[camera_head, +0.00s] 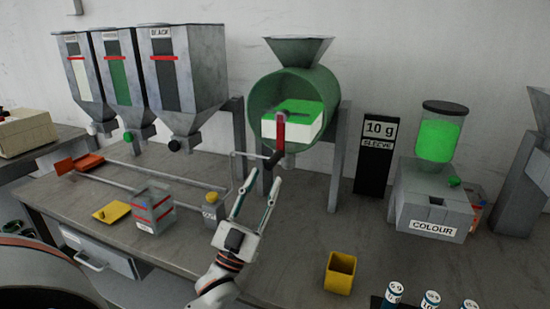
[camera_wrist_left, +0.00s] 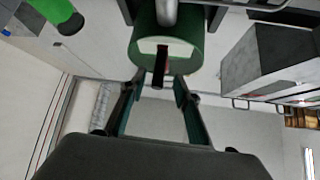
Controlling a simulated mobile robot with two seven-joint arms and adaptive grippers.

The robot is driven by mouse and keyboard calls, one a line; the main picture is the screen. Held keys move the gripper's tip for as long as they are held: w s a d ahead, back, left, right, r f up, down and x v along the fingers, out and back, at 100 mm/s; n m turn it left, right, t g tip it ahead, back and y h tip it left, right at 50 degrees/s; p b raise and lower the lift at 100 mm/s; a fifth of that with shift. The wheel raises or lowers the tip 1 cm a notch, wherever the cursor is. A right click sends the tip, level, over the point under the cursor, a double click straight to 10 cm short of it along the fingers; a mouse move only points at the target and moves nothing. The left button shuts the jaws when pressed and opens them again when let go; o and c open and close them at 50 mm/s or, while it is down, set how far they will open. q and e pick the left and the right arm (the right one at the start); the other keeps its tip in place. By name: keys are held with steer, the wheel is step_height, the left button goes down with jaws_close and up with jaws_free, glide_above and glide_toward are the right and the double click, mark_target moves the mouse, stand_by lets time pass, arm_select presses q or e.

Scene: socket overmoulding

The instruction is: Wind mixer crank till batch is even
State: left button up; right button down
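The mixer is a green drum (camera_head: 258,92) with a grey hopper on top, standing at the back of the bench. The batch (camera_head: 284,126) inside is bright green on top and white at the front. The crank (camera_head: 281,133) has a red arm and a dark handle at its lower end in front of the drum. My left gripper (camera_head: 260,181) is open and empty, its fingers pointing up just below the handle. In the left wrist view, the dark crank handle (camera_wrist_left: 160,65) shows ahead of the open fingertips (camera_wrist_left: 157,81). Contact cannot be told. My right gripper is not in view.
Hoppers (camera_head: 187,75) stand at the back left, above a rail and a small grey box (camera_head: 153,210). A black sleeve sign (camera_head: 375,160) and colour dispenser (camera_head: 433,200) stand right of the mixer. A yellow cup (camera_head: 340,272) and several vials (camera_head: 430,299) are at the front.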

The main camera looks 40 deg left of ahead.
mark_target(274, 160)
arm_select(q)
steer(key=x, duration=0.6)
steer(key=shift+w+r+p, duration=0.15)
steer(key=shift+w+p, duration=0.05)
steer(key=shift+p, duration=0.15)
steer(key=shift+d, duration=0.1)
jaws_close()
